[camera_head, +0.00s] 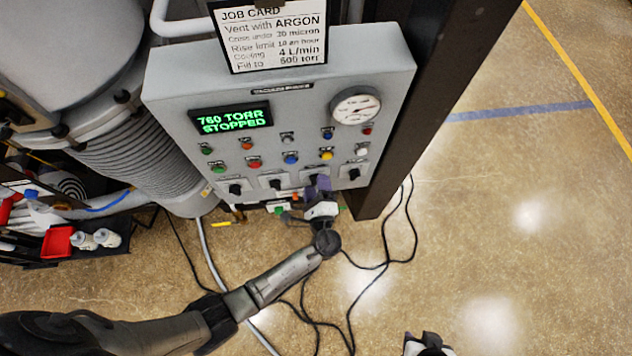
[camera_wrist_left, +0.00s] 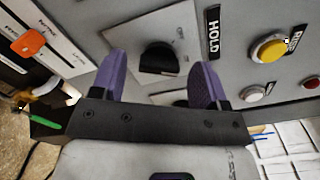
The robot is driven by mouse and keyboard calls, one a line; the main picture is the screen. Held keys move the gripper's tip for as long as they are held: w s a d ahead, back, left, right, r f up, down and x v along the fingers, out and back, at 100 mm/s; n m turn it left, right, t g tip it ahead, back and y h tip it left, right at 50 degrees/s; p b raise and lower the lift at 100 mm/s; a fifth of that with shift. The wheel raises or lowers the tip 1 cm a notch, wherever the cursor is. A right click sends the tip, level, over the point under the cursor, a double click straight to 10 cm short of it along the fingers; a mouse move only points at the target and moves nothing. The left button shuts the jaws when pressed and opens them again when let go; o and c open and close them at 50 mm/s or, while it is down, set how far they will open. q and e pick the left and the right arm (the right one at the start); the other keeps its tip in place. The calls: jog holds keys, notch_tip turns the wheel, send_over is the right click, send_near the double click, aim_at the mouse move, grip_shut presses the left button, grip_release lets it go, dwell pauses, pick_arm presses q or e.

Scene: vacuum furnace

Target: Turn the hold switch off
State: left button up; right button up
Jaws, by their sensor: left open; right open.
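The hold switch is a black rotary knob (camera_wrist_left: 158,58) on a pale plate, beside the HOLD label (camera_wrist_left: 212,33) in the left wrist view. My left gripper (camera_wrist_left: 158,75) is open, its two purple fingers on either side of the knob in that picture. I cannot tell whether they touch it. In the head view my left gripper (camera_head: 320,185) is at the lower row of black knobs on the grey control panel (camera_head: 380,70) and largely hides the hold switch. My right gripper (camera_head: 428,346) is at the bottom edge, open and away from the panel.
The panel carries a green display (camera_head: 231,119) reading 760 TORR STOPPED, a gauge (camera_head: 355,106) and coloured buttons, including a yellow one (camera_wrist_left: 268,48) near the HOLD label. A dark post (camera_head: 420,110) stands right of the panel. Black cables (camera_head: 385,262) lie on the floor; the floor at right is clear.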

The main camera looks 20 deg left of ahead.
pick_arm(q)
jog(key=shift+w+a, duration=0.25)
jog(key=shift+w, duration=0.15)
jog(key=shift+c, duration=0.3)
jog(key=c, duration=0.9)
jog(key=shift+o, duration=0.2)
jog(key=n+b, duration=1.2)
jog(key=b, duration=0.5)
jog(key=shift+f+b, duration=0.1)
jog(key=shift+b, duration=0.3)
